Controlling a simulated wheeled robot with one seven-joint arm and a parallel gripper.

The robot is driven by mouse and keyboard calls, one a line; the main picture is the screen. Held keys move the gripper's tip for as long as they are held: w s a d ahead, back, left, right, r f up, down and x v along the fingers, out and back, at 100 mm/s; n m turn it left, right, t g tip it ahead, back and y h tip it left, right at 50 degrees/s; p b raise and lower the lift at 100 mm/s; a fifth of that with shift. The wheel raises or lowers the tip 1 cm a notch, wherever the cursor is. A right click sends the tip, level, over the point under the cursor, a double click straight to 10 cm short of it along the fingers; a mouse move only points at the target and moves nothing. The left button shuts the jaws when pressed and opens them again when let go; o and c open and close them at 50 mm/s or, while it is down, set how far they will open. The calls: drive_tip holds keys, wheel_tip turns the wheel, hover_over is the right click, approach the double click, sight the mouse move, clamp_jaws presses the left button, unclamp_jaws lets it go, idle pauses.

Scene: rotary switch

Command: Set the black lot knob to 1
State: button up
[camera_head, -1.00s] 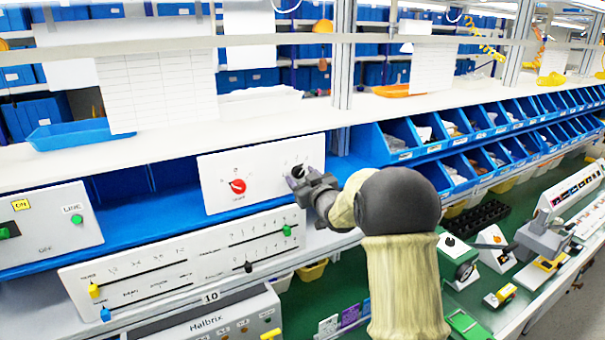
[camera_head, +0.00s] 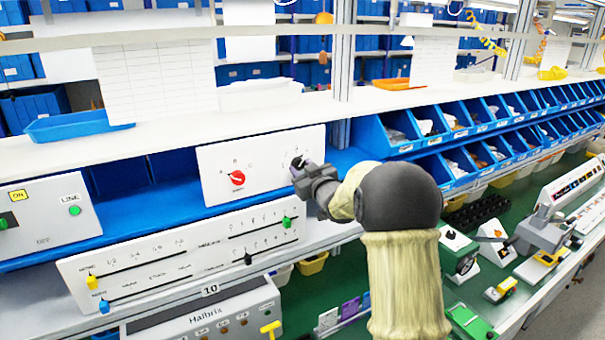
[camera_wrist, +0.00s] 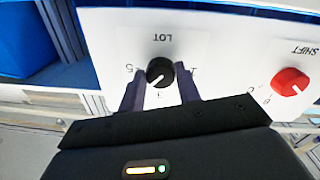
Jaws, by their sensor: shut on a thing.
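The black LOT knob (camera_wrist: 160,72) is on a white panel (camera_wrist: 115,32), which appears upside down in the wrist view. My gripper (camera_wrist: 161,90) has one finger on each side of the knob and is shut on it. The knob's white pointer line slants to the lower left in this view. The 5 mark shows left of the knob and the 1 mark right of it. Other marks are hidden behind the gripper. In the head view the black knob (camera_head: 298,162) is at the panel's right, mostly covered by my gripper (camera_head: 300,172).
The red SHIFT knob (camera_wrist: 290,81) is on the same panel, beside the black one; it also shows in the head view (camera_head: 237,178). Below is a slider panel (camera_head: 150,262) with coloured handles. Blue bins (camera_head: 440,150) stand to the right.

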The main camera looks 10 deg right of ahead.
drive_tip(key=n+b, duration=0.1)
drive_tip(key=b, duration=0.1)
drive_tip(key=n+b, duration=0.1)
drive_tip(key=b, duration=0.1)
drive_tip(key=shift+f+n+b, duration=0.3)
drive_tip(key=shift+f, duration=0.05)
drive_tip(key=n+b, duration=0.3)
drive_tip(key=b, duration=0.2)
drive_tip(key=shift+d, duration=0.1)
drive_tip(key=n+b, duration=0.4)
drive_tip(key=shift+r+y, duration=0.1)
drive_tip(key=shift+y, duration=0.2)
drive_tip(key=n+b, duration=0.3)
drive_tip(key=n, duration=0.1)
drive_tip(key=n+b, duration=0.4)
drive_tip(key=n, duration=0.2)
drive_tip(key=shift+d+r+n+y, duration=0.1)
drive_tip(key=shift+r+n+y, duration=0.05)
drive_tip(key=shift+n+y, duration=0.25)
drive_tip(key=n+b, duration=0.3)
drive_tip(key=n, duration=0.4)
drive_tip(key=shift+w+r+y, duration=0.1)
drive_tip(key=shift+r+y, duration=0.05)
drive_tip(key=shift+y, duration=0.15)
drive_tip(key=o, duration=1)
drive_tip(key=shift+r, duration=0.1)
